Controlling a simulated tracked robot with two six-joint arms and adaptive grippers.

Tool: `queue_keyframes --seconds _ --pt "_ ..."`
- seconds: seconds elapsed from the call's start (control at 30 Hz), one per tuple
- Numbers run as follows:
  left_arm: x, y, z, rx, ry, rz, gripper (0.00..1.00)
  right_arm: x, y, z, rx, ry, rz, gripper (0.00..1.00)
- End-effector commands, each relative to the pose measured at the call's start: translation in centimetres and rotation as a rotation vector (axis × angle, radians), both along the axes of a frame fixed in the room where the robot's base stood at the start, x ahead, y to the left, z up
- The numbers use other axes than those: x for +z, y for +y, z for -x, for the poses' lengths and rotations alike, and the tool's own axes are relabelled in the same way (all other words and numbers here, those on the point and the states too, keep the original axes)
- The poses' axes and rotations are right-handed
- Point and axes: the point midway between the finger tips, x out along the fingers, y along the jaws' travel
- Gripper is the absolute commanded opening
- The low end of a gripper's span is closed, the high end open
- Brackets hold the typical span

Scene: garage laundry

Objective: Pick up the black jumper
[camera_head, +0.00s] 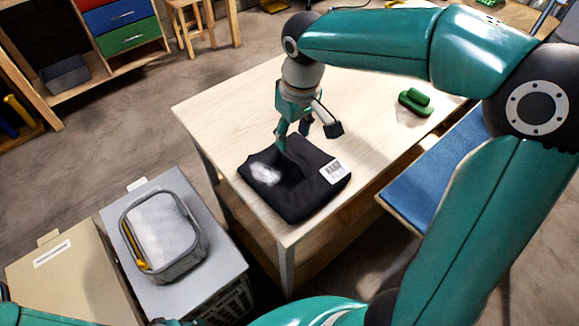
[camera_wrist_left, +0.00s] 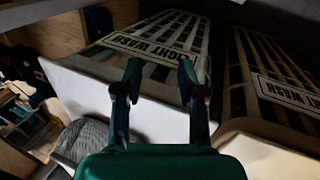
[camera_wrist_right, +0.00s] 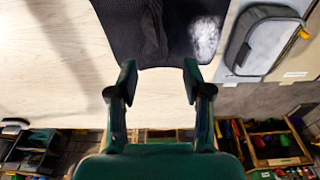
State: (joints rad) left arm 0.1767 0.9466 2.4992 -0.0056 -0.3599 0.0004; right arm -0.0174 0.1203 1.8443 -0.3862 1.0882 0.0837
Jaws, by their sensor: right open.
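The black jumper (camera_head: 300,195) lies folded flat on the pale wooden table near its front corner. It has a whitish patch on its left part and a white barcode label on its right edge. My right gripper (camera_head: 307,140) points down at the jumper's far edge, open and empty. In the right wrist view the jumper (camera_wrist_right: 150,30) shows beyond the spread fingers (camera_wrist_right: 159,75); I cannot tell whether they touch it. My left gripper (camera_wrist_left: 159,70) is open and empty in the left wrist view, facing slatted bins, away from the jumper.
The wooden table (camera_head: 222,105) is mostly bare. A green brush-like object (camera_head: 415,102) lies at its right. A blue-topped surface (camera_head: 440,165) adjoins the table's right side.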

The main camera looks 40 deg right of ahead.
Motion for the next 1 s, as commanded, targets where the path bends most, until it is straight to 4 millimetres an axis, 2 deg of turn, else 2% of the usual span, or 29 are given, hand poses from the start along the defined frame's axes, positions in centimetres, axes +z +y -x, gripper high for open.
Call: queue_keyframes --seconds 0.1,0.37,0.6,0.7,0.97,1.0 --pt "-0.1 0.0 0.0 0.000 0.000 0.000 0.40 -1.7 0.0 -0.2 0.000 0.003 0.000 0.50" --pt "0.1 0.0 0.0 0.000 0.000 0.000 0.40 -3.3 0.1 -0.3 0.001 0.003 0.000 0.50" --pt "0.4 0.0 0.0 0.000 -0.001 0.000 0.40 -6.6 0.2 -0.3 0.002 0.003 0.000 0.50" --pt "0.4 0.0 0.0 0.000 -0.001 0.000 0.40 -7.4 0.2 -0.5 0.002 0.001 -0.001 0.50" --pt "0.4 0.0 0.0 0.000 0.000 0.000 0.40 -7.7 0.2 -0.5 0.002 -0.001 -0.001 0.50" --pt "0.4 0.0 0.0 0.000 0.000 0.000 0.40 -7.6 0.2 -0.5 0.002 -0.001 -0.001 0.43"
